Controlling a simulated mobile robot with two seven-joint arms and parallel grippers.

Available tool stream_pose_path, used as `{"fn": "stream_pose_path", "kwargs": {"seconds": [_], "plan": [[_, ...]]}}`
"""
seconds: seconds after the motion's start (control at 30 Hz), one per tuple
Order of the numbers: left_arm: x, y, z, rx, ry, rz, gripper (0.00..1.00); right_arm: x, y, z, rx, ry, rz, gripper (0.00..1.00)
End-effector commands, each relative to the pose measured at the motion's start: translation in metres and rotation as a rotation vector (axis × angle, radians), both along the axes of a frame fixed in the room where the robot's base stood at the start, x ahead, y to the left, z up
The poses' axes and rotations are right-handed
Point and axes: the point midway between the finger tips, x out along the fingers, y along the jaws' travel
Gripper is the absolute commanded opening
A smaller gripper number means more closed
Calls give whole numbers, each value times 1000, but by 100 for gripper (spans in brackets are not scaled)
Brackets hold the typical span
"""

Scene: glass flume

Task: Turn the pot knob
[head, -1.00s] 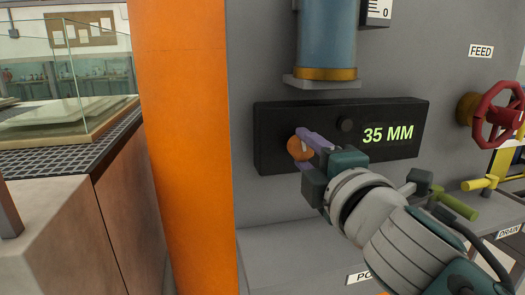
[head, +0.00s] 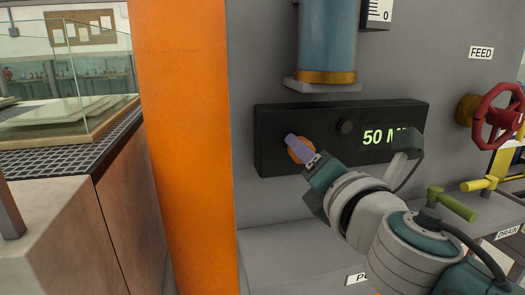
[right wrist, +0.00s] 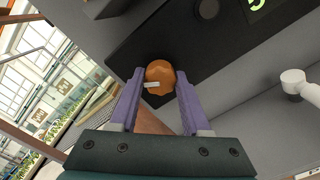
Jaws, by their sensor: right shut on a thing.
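The orange pot knob (head: 297,154) is on the left part of the black display panel (head: 270,122). The panel's green readout (head: 376,136) shows 50, with the rest partly hidden by my arm. My right gripper (head: 294,143) has its purple fingers at the knob, shut on it. In the right wrist view the round orange knob (right wrist: 160,76), with a pale mark on its face, sits between the two fingertips (right wrist: 160,84). My left gripper is not in view.
A small black knob (head: 345,127) is on the panel right of the orange one. A blue cylinder (head: 327,40) hangs above. A red handwheel (head: 496,112), yellow handle (head: 478,184) and green handle (head: 455,204) are at the right. An orange post (head: 180,150) stands left.

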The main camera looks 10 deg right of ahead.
Motion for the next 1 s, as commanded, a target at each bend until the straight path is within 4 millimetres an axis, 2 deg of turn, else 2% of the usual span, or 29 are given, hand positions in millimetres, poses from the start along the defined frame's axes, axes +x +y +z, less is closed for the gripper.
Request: {"fn": "stream_pose_path", "kwargs": {"seconds": [0.63,0.67,0.9,1.0], "plan": [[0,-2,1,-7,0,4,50,0,0,0,-55,-2,0,0],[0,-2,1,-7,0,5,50,0,0,0,-55,-2,0,48],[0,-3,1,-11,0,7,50,0,0,0,-54,-2,0,75],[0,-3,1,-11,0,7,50,0,0,0,-54,-2,0,76]]}}
